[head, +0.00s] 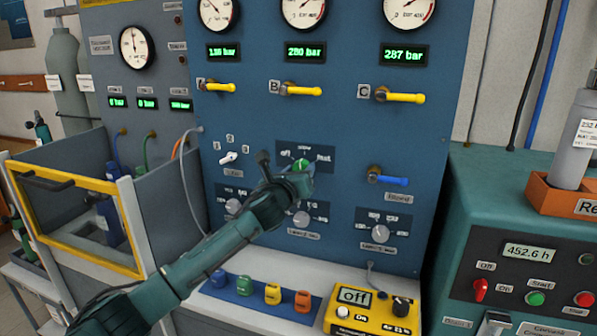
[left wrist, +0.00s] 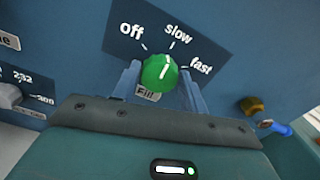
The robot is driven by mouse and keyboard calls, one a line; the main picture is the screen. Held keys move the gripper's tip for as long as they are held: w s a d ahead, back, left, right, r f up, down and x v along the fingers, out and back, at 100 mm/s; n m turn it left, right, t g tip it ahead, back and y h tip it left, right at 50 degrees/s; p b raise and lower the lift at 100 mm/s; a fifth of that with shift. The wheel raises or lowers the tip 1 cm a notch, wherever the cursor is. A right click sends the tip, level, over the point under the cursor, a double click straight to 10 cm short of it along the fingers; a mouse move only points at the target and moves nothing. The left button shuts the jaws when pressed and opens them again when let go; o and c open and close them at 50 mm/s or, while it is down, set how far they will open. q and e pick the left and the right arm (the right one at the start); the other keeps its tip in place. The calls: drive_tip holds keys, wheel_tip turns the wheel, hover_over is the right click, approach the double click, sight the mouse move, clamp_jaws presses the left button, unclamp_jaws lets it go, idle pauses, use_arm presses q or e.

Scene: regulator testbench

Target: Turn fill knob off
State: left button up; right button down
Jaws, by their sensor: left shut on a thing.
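The green fill knob (left wrist: 158,73) is on the blue panel, below a dark label plate reading off, slow and fast. In the left wrist view its white pointer line points up, roughly toward slow. The knob also shows in the head view (head: 302,164), partly covered by my gripper. My left gripper (left wrist: 159,88) is shut on the fill knob, with one blue-grey finger on each side of it. In the head view my left gripper (head: 298,172) reaches the panel from the lower left. My right gripper is in neither view.
Yellow valve handles A (head: 219,88), B (head: 304,90) and C (head: 401,97) sit above. A blue-handled valve (head: 389,179) is to the right. Grey dials (head: 302,218) are below. A yellow box (head: 370,314) stands on the ledge.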

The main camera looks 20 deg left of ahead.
use_arm(q)
drive_tip(key=n+p, duration=0.1)
drive_tip(key=n, duration=0.4)
drive_tip(key=shift+n+p, duration=0.3)
drive_tip(key=shift+p, duration=0.1)
drive_tip(key=n, duration=0.5)
drive_tip(key=shift+a+f+n+p, duration=0.1)
drive_tip(key=shift+n+p, duration=0.2)
drive_tip(key=shift+p, duration=0.1)
drive_tip(key=o, duration=1)
drive_tip(key=shift+s, duration=0.1)
drive_tip(key=s, duration=1.3)
drive_tip(key=shift+a+b, duration=0.25)
drive_tip(key=shift+b, duration=0.2)
